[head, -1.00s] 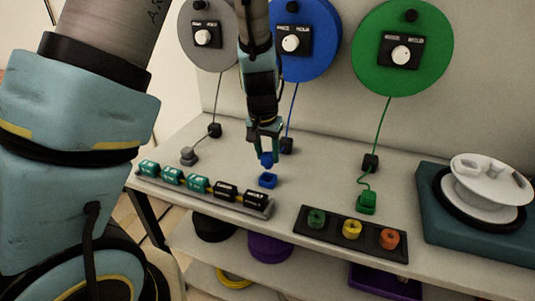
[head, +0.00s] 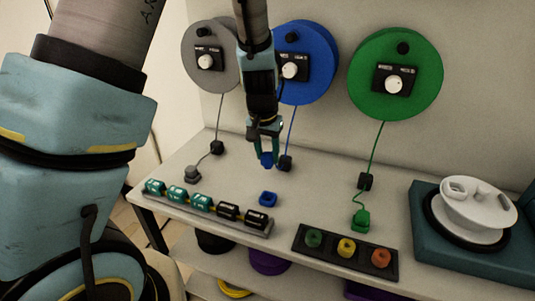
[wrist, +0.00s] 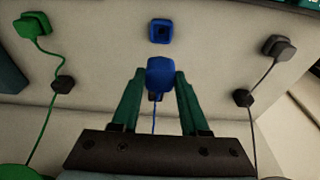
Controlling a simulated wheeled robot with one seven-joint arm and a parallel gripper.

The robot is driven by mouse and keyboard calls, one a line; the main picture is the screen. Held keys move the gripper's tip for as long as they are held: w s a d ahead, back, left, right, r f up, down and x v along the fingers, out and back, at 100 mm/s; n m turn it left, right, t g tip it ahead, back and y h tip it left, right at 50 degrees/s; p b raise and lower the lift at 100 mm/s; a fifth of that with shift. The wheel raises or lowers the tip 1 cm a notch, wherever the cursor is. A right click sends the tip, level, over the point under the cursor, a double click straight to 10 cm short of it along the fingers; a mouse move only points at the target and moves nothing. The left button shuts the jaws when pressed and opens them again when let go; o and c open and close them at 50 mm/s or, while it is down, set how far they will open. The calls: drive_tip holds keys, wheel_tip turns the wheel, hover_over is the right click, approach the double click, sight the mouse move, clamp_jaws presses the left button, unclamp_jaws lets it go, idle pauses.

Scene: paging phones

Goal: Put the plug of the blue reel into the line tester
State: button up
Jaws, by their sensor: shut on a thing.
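My gripper (head: 267,156) is shut on the blue plug (head: 266,160) and holds it over the table near the wall. In the wrist view the plug (wrist: 160,75) sits between the fingertips, its cord running back toward the blue reel (head: 307,65). A small square blue holder (head: 268,198) lies on the table in front of the plug, apart from it; it also shows in the wrist view (wrist: 160,31). Nothing is clearly labelled as the line tester. A dark block (head: 300,252) has green, yellow and orange round fittings.
Grey reel (head: 208,75) and green reel (head: 420,65) hang either side. The grey plug (head: 193,174) and green plug (head: 361,220) rest on the table. A rack of teal and black blocks (head: 205,205) lies along the front. A white device (head: 475,208) on a teal base stands right.

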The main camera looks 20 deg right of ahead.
drive_tip(key=shift+r+p, duration=1.9)
drive_tip(key=shift+r, duration=3.2)
drive_tip(key=s+d, duration=1.5)
drive_tip(key=s, duration=0.1)
drive_tip(key=shift+d, duration=0.15)
drive_tip(key=s+d, duration=1.5)
drive_tip(key=shift+s, duration=0.4)
drive_tip(key=shift+d, duration=0.15)
